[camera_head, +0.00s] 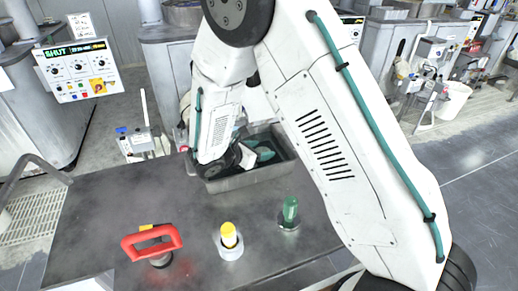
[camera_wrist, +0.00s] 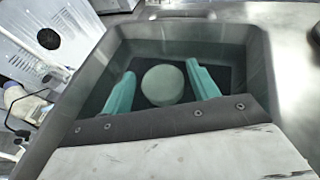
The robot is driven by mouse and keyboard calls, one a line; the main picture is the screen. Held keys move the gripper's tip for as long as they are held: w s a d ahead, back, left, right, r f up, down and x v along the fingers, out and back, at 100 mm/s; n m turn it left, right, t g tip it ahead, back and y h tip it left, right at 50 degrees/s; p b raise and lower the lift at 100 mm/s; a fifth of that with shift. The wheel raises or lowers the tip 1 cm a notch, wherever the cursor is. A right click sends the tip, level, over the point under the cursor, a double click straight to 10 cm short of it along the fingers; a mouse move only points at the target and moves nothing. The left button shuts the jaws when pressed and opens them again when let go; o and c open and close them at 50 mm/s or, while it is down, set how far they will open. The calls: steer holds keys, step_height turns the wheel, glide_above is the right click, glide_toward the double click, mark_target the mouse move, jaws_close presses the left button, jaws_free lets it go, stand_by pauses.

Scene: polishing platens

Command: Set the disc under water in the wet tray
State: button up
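The wet tray (camera_head: 252,178) is a grey, deep-walled basin at the back of the dark bench; its rim (camera_wrist: 262,70) frames most of the wrist view. The disc (camera_wrist: 163,86) is round and pale green, and lies inside the tray over its dark floor. A greenish tint over the interior looks like water. My gripper (camera_wrist: 161,72) reaches into the tray, its two teal fingers on either side of the disc. A narrow gap shows between each finger and the disc, so it is open. In the camera_head view the gripper (camera_head: 262,151) is partly hidden and the disc cannot be made out.
On the bench (camera_head: 110,215) stand a red-handled tool (camera_head: 152,241), a yellow-topped piece (camera_head: 229,237) in a white holder and a green-handled piece (camera_head: 290,211). Polishing machines with a control panel (camera_head: 80,68) stand behind. The bench's left part is clear.

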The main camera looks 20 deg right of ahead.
steer(key=shift+o, duration=0.6)
steer(key=shift+r, duration=0.1)
